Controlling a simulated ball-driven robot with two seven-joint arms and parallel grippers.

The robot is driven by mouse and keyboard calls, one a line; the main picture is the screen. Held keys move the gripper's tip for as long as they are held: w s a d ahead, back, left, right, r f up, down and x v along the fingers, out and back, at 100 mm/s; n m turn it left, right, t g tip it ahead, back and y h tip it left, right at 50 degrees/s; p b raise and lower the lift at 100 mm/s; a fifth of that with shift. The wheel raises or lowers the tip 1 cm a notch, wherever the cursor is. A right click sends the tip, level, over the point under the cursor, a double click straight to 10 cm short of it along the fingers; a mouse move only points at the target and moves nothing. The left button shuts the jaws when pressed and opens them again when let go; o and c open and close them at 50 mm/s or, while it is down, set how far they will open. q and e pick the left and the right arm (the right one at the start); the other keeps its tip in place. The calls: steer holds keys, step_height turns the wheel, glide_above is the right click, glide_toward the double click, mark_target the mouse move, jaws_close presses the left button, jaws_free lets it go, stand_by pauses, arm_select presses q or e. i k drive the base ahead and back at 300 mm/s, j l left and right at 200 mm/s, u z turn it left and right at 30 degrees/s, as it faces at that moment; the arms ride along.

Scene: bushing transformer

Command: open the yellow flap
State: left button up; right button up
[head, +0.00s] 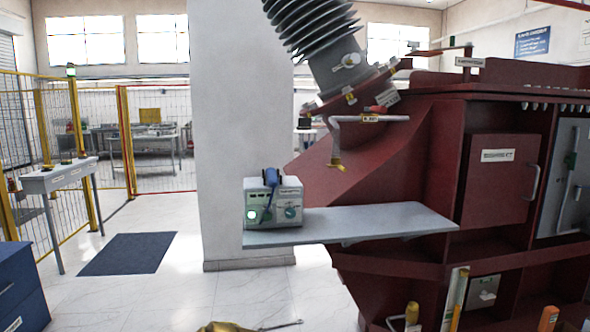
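No part is clearly recognisable as the yellow flap. A small yellow fitting (337,163) hangs at the lower end of a thin pale pipe (362,119) on the dark red transformer (385,165). A yellow-gold object (224,327) shows at the bottom edge, mostly cut off, and I cannot tell what it is. Yellow upright parts (411,314) show at the bottom right, also cut off. Neither of my grippers is in view.
A grey shelf (370,222) juts left from the transformer and carries a greenish-grey device (286,212). A white pillar (235,110) stands behind. A blue cabinet (20,290) is at the lower left. The tiled floor between is clear around a dark mat (128,254).

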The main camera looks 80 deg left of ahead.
mark_target(340, 167)
steer(key=k+u, duration=0.1)
steer(key=u, duration=0.3)
steer(key=k+j+u, duration=0.1)
steer(key=u, duration=0.25)
steer(key=k+j+u, duration=0.1)
steer(key=u, duration=0.3)
steer(key=j+u, duration=0.1)
steer(key=u, duration=0.25)
steer(key=k, duration=0.05)
